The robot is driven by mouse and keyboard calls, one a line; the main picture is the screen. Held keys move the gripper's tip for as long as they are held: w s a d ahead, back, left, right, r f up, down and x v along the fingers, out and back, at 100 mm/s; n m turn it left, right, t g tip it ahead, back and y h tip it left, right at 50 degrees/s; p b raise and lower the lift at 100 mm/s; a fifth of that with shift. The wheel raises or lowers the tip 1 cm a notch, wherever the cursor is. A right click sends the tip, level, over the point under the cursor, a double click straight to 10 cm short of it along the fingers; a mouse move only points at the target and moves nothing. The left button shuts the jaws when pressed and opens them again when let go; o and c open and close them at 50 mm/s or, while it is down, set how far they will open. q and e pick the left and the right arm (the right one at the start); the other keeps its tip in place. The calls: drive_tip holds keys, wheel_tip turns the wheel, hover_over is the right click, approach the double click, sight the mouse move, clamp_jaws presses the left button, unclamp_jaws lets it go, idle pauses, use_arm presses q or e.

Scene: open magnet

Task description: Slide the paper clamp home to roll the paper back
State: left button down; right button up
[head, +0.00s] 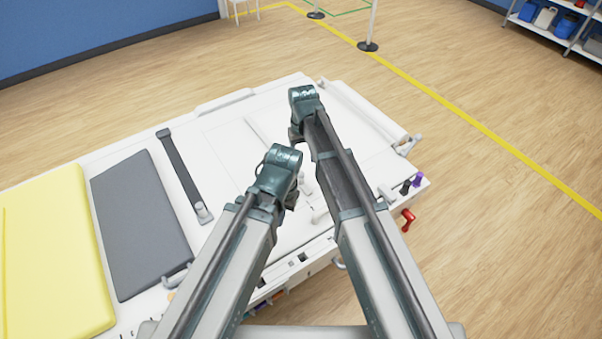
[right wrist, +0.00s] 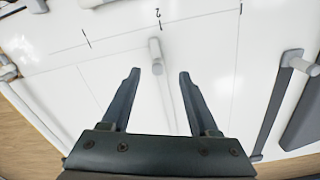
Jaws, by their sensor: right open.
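A slim white bar (head: 265,137), which looks like the paper clamp, lies on the white bench top, partly hidden by my arms. In the right wrist view a light grey upright handle (right wrist: 156,52) stands just beyond the gap between my fingertips, apart from both. My right gripper (right wrist: 160,75) is open and empty; in the head view it (head: 296,135) is mostly hidden under its wrist. My left gripper (head: 291,200) hangs over the bench, its fingers mostly hidden. A white roll (head: 365,115), apparently the paper, lies along the right edge of the bench.
A dark strip with a grey knob (head: 203,212) lies left of my arms. Farther left are a grey panel (head: 140,220) and a yellow panel (head: 55,255). Small purple (head: 417,180) and red (head: 407,219) handles sit at the right front corner. Open floor lies beyond.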

sight(301, 173)
use_arm(q)
drive_tip(key=shift+r, duration=0.2)
use_arm(e)
drive_tip(key=w, duration=0.3)
drive_tip(key=shift+w+a+r, duration=0.2)
drive_tip(key=shift+w+a, duration=0.2)
use_arm(q)
drive_tip(key=shift+f, duration=0.1)
use_arm(e)
drive_tip(key=shift+f, duration=0.1)
use_arm(q)
wheel_tip(301, 173, down, 14)
drive_tip(key=b, duration=1.3)
drive_tip(key=shift+b, duration=0.4)
use_arm(e)
wheel_tip(301, 173, down, 14)
drive_tip(key=shift+r, duration=0.15)
use_arm(q)
drive_tip(key=shift+r, duration=0.2)
use_arm(e)
clamp_jaws()
